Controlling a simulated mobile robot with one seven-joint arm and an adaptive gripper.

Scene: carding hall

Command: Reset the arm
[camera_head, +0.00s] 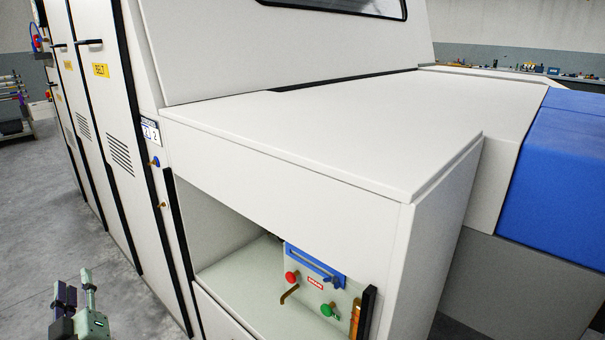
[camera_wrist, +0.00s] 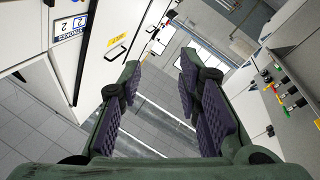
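My gripper (camera_head: 76,297) shows at the bottom left of the head view, with its fingers pointing up. It is beside the white machine, over the grey floor. In the wrist view my gripper (camera_wrist: 158,74) has two green fingers with dark purple pads. They stand apart with nothing between them, and floor and a far wall show through the gap. The rest of my arm is out of view.
The white machine (camera_head: 330,125) fills most of the head view. Its open recess holds a panel (camera_head: 318,283) with red and green knobs. A blue cover (camera_head: 560,180) is at the right. Cabinet doors (camera_head: 100,110) line the left. Grey floor (camera_head: 30,215) at the left is clear.

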